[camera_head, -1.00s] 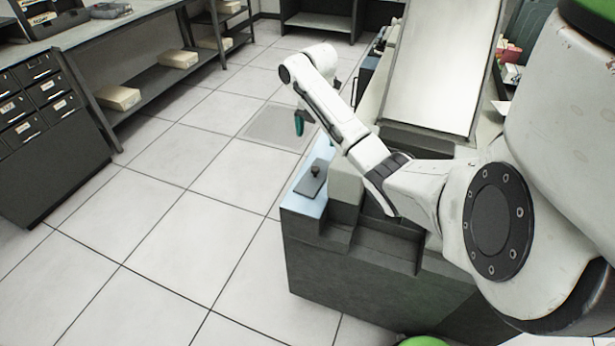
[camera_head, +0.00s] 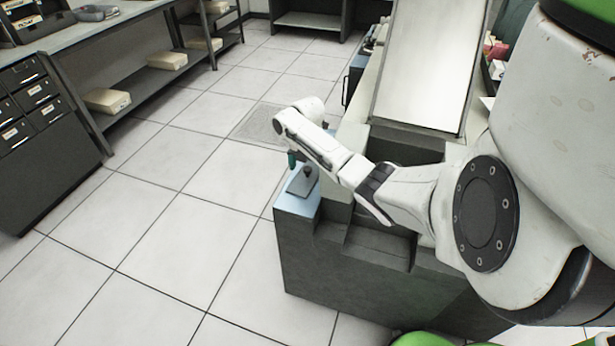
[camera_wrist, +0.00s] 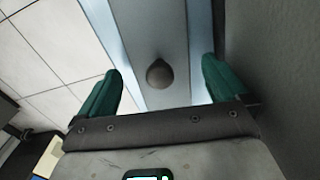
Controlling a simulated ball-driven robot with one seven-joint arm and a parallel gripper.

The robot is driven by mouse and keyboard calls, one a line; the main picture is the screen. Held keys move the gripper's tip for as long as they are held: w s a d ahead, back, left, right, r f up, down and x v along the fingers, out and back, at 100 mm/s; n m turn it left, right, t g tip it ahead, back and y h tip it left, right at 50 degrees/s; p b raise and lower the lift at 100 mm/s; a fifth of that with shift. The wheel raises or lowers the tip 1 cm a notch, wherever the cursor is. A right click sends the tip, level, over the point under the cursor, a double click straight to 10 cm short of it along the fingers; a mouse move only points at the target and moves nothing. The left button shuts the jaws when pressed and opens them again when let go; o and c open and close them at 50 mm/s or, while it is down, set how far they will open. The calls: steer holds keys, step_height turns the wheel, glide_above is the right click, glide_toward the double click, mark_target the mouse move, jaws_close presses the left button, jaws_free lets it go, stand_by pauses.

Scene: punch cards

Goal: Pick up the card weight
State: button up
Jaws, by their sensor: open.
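The card weight (camera_head: 302,183) is a flat grey plate with a small dark knob on top. It lies on the light blue top of the machine's left end. In the wrist view the card weight (camera_wrist: 152,40) runs up from between my fingers, its round knob showing near the middle. My gripper (camera_wrist: 158,85) is open, with one green finger on each side of the plate and knob in that picture. I cannot tell how high the fingers are above it. In the head view my gripper (camera_head: 292,160) is just behind the weight, mostly hidden by my arm.
The grey machine (camera_head: 345,265) has a stepped front and a tilted pale panel (camera_head: 425,60). In the wrist view a dark grey wall (camera_wrist: 270,60) stands close to the right finger. A shelf bench (camera_head: 150,85) with boxes is at the left. Open tiled floor lies between.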

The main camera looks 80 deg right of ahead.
steer(key=shift+f, duration=0.55)
steer(key=shift+c, duration=0.5)
steer(key=c, duration=1.2)
